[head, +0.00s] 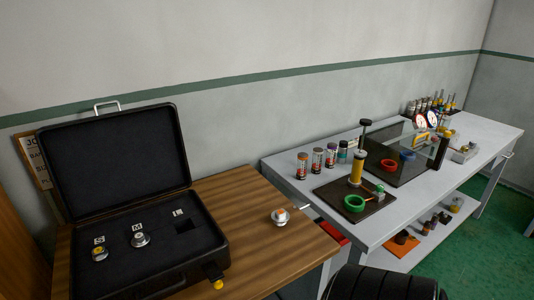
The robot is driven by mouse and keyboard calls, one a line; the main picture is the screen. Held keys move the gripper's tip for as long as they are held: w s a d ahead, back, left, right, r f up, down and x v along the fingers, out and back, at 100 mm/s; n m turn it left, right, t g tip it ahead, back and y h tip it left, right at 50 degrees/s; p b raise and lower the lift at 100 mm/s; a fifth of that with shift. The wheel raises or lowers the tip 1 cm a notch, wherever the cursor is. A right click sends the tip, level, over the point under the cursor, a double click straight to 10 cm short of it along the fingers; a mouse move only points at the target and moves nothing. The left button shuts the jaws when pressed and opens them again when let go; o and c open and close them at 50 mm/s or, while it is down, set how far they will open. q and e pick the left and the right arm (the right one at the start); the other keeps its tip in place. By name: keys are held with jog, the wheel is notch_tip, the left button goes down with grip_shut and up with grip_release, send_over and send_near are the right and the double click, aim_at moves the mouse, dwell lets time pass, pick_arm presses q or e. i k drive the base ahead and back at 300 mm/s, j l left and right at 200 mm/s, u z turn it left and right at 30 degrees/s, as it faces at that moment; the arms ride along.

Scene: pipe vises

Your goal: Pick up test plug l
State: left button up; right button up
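A silver plug with a small orange-red part on top (280,217) sits on the wooden table (262,252), right of an open black case (110,271). The case has places marked S, M and L. A yellow and silver plug (99,254) is at the S mark and a silver plug (140,239) is at the M mark. The square recess by the L mark (186,226) looks empty. I cannot read any mark on the plug on the table. Neither of my grippers is in view.
A grey bench (398,217) on the right holds a dark tray (330,203) with a yellow pump and green ring, several canisters (317,160) and a clear box (392,150). A dark ribbed shape (385,283) is at the bottom edge. Wood around the loose plug is clear.

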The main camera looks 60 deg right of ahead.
aim_at(279, 218)
jog(key=i+l+z, duration=0.15)
jog(key=z, duration=0.25)
jog(key=i+z, duration=0.75)
jog(key=z, duration=1.2)
jog(key=k+l, duration=0.05)
jog(key=l, duration=0.05)
